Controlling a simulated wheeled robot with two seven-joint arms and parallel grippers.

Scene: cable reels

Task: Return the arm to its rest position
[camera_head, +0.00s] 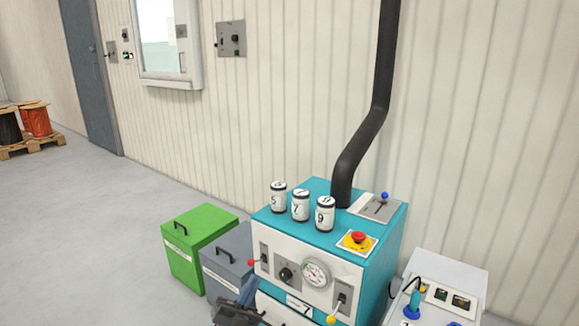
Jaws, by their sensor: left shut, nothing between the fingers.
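My left gripper (238,312) shows at the bottom edge, dark with a bluish part, partly cut off by the frame. It is shut with nothing held. It appears in front of the lower front of the teal machine (377,270) and the grey bin; I cannot tell whether it touches either. The rest of my left arm is out of view. My right gripper is not in view.
Three numbered canisters (300,206), a red emergency button (358,238) and a blue-tipped lever (384,197) are on the machine top. A green bin (200,240) and grey bin (228,255) stand left. A light grey box (445,270) stands right.

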